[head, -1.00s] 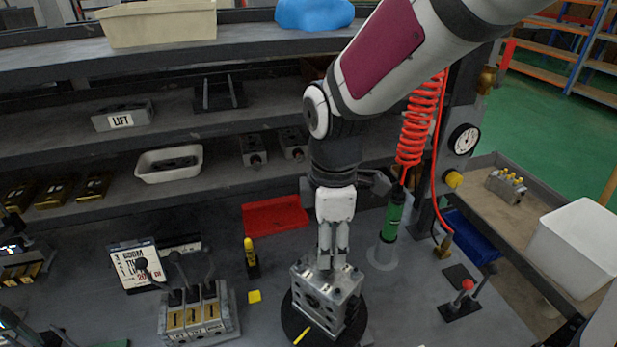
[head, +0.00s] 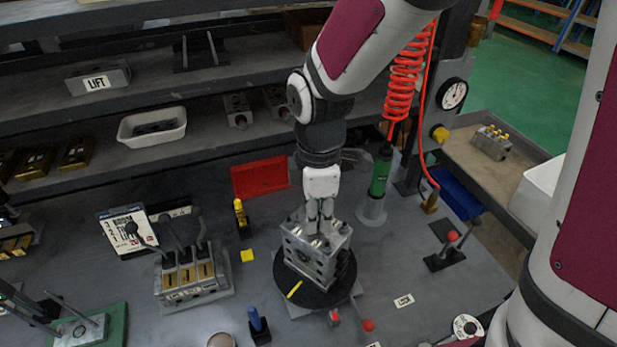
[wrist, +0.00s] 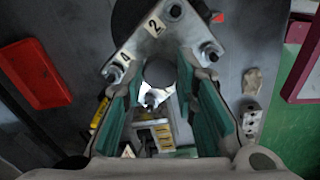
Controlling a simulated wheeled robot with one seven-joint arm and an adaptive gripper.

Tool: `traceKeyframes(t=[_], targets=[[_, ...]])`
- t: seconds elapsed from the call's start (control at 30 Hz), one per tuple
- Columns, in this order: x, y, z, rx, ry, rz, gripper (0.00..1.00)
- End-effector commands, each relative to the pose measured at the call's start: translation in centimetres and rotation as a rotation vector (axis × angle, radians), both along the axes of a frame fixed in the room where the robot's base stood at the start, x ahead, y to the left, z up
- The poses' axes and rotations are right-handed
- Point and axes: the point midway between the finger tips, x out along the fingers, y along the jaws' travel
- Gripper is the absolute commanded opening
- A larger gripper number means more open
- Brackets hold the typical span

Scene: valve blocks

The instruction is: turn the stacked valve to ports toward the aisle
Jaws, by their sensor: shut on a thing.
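The stacked valve (head: 312,255) is a grey metal block with round ports on its visible side faces. It stands upright on a round black turntable (head: 345,283) on the bench. My gripper (head: 321,222) points down from above and is shut on the top of the valve. In the wrist view the green-padded fingers of my gripper (wrist: 162,85) lie on both sides of the valve's upper part. The valve's top plate (wrist: 150,38) shows there with bolts and labels 2 and 4. The gripped part is mostly hidden. A yellow mark (head: 294,289) lies at the turntable's front left.
A lever bank (head: 190,275) stands left of the turntable. A yellow marker (head: 240,213) and red tray (head: 260,176) are behind left. A green cylinder (head: 380,172) stands behind right. Red-knobbed levers (head: 447,255) are at right. A blue-handled part (head: 256,325) is in front.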

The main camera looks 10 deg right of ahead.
Motion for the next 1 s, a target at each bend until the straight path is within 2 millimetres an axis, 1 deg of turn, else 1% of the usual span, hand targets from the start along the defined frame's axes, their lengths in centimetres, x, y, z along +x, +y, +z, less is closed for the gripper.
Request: traceKeyframes(t=[0.27,0.47,0.67,1.0], targets=[[-0.06,0.0,0.0,0.0,0.002,0.026,0.0],[-0.07,-0.02,0.01,0.0,0.003,0.118,0.0],[-0.13,-0.05,0.08,0.0,0.004,0.277,0.0],[-0.31,-0.01,0.18,0.002,0.005,0.6,0.0]])
